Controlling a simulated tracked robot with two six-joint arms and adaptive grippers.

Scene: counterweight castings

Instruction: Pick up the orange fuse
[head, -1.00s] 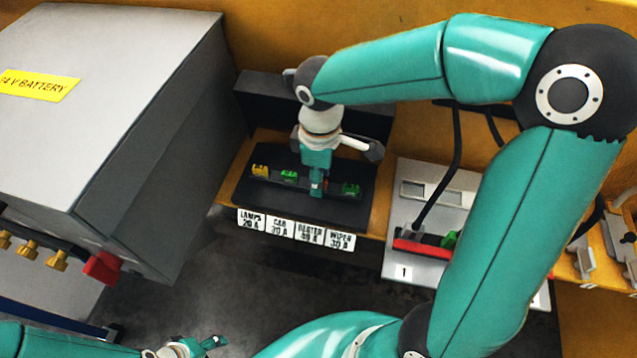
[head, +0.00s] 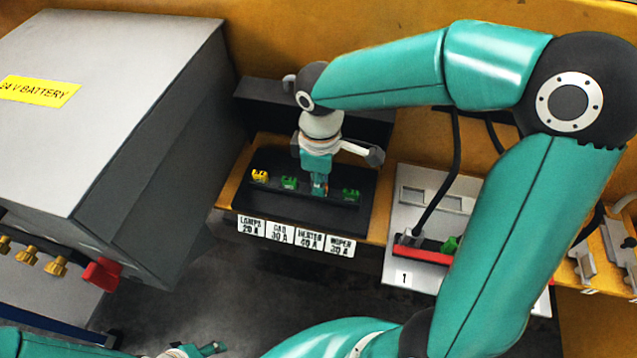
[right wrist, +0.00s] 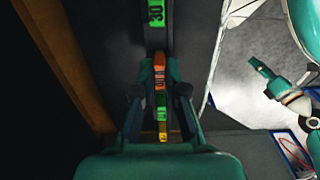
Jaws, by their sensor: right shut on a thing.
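The orange fuse (right wrist: 159,72) sits between the fingers of my right gripper (right wrist: 159,98) in the right wrist view. My right gripper (head: 319,190) is shut on it over the black fuse block (head: 275,212), above the heater label. Only a sliver of the fuse shows in the head view; I cannot tell whether it is clear of its slot. Green fuses (head: 289,183) (head: 351,195) stand on either side, and a yellow fuse (head: 259,176) is at the left end. My left gripper (head: 212,349) is low in the head view, far from the block; its jaws are unclear.
A large grey battery box (head: 110,110) stands left, with a red terminal (head: 102,273). White labels (head: 295,236) line the block's front. A white panel (head: 394,262) with a red strip (head: 425,254), a green piece and a black cable stands right. A dark wall (head: 262,105) rises behind the block.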

